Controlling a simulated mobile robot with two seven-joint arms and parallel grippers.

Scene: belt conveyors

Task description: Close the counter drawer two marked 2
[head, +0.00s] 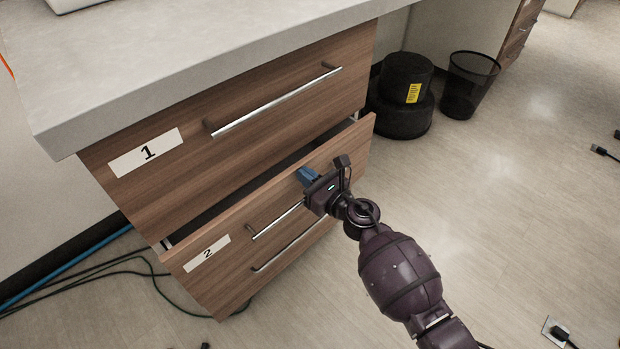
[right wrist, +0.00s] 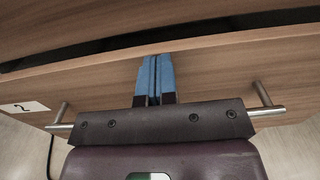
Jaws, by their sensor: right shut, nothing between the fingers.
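The counter drawer two (head: 215,264), wood-fronted with a white label marked 2 (head: 207,253), stands partly open below drawer one. A dark gap shows above its front. Its metal bar handle (head: 276,221) is partly hidden by my right gripper. My right gripper (head: 307,176), with blue fingers, is shut and empty at the upper part of the drawer front, above the handle. In the right wrist view the shut blue fingers (right wrist: 153,78) point at the drawer front (right wrist: 215,68) just below its top edge; whether they touch it I cannot tell. My left gripper is not in view.
Drawer one (head: 240,115), marked 1, is shut under the grey countertop (head: 190,50). A black round bin-like object (head: 402,100) and a mesh waste basket (head: 469,85) stand right of the cabinet. Cables (head: 90,270) lie on the floor at left. Floor at right is mostly clear.

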